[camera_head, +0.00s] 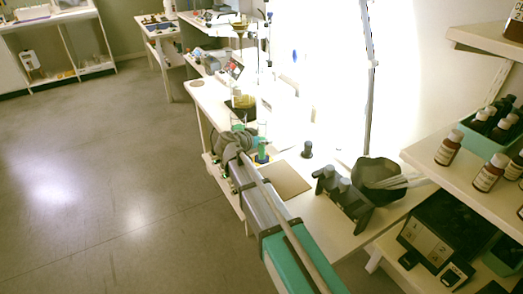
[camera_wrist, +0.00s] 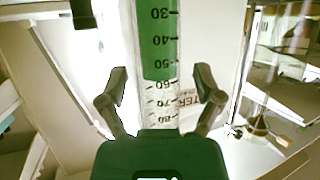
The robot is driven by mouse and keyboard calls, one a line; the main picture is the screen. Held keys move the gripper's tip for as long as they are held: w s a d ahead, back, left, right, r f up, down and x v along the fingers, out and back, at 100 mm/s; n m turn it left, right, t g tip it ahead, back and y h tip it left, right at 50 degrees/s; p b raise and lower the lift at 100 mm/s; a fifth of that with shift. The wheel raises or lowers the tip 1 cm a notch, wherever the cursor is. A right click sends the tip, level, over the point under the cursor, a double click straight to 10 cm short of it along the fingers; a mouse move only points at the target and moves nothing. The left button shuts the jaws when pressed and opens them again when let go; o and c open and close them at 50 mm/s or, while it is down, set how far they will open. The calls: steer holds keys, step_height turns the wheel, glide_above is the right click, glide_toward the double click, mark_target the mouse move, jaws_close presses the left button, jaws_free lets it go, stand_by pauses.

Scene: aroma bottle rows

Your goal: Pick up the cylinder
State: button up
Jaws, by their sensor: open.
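The cylinder is a clear graduated tube with green liquid and black scale marks. It fills the middle of the wrist view (camera_wrist: 160,50), running up out of the frame. In the head view the cylinder (camera_head: 262,148) shows green low down, standing on the table beside my gripper (camera_head: 243,140). In the wrist view my gripper (camera_wrist: 162,88) has one finger on each side of the cylinder, with visible gaps between fingers and glass. The jaws are open and hold nothing. The cylinder's lower end is hidden from the wrist camera.
A brown square board (camera_head: 286,179) lies on the table near the cylinder, with a small dark stopper-like object (camera_head: 307,150) behind it. A black rack (camera_head: 343,196) and dark bowl (camera_head: 378,180) stand to the right. Shelves with brown bottles (camera_head: 448,148) are at far right.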

mark_target(262, 130)
jaws_close()
stand_by(0.5)
steer(key=shift+r, duration=0.15)
step_height(262, 130, up, 3)
steer(key=p, duration=0.3)
steer(key=s+a+r+p, duration=0.3)
steer(key=s+r+p, duration=0.6)
steer(key=s, duration=0.4)
steer(key=shift+s+r+p, duration=0.35)
steer(key=shift+s+p, duration=0.05)
steer(key=shift+p, duration=0.1)
